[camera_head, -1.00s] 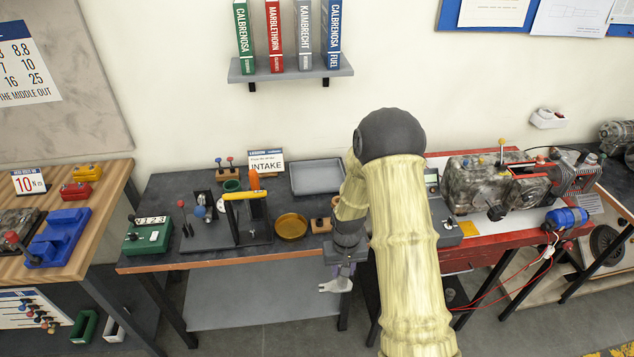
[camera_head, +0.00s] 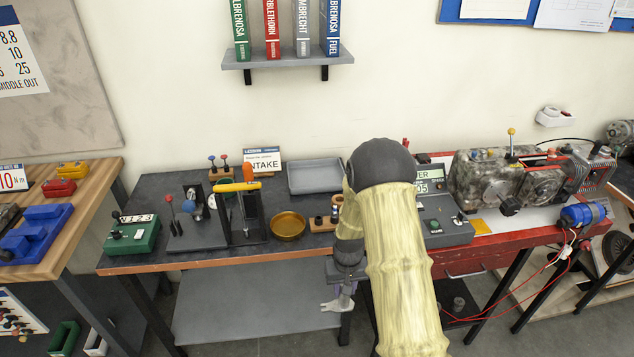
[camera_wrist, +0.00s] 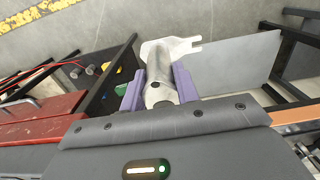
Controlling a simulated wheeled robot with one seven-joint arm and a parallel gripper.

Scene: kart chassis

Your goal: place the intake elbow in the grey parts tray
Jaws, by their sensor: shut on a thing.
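My gripper (camera_head: 346,286) hangs low in front of the dark bench, below its front edge. It is shut on the intake elbow (camera_head: 337,304), a pale grey metal piece with a forked flange. In the wrist view the elbow (camera_wrist: 162,78) sits between the purple fingers (camera_wrist: 159,90), its flange pointing away from the wrist. The grey parts tray (camera_head: 315,177) lies at the back of the bench, against the wall, and looks empty. My gripper is well below and in front of it. My arm covers the bench just right of the tray.
A brass bowl (camera_head: 288,226), a small wooden block with dark parts (camera_head: 321,222) and a stand with a yellow-orange handle (camera_head: 238,187) occupy the bench in front of and left of the tray. The INTAKE card (camera_head: 263,160) stands left of it. A red bench with an engine (camera_head: 505,180) is at right.

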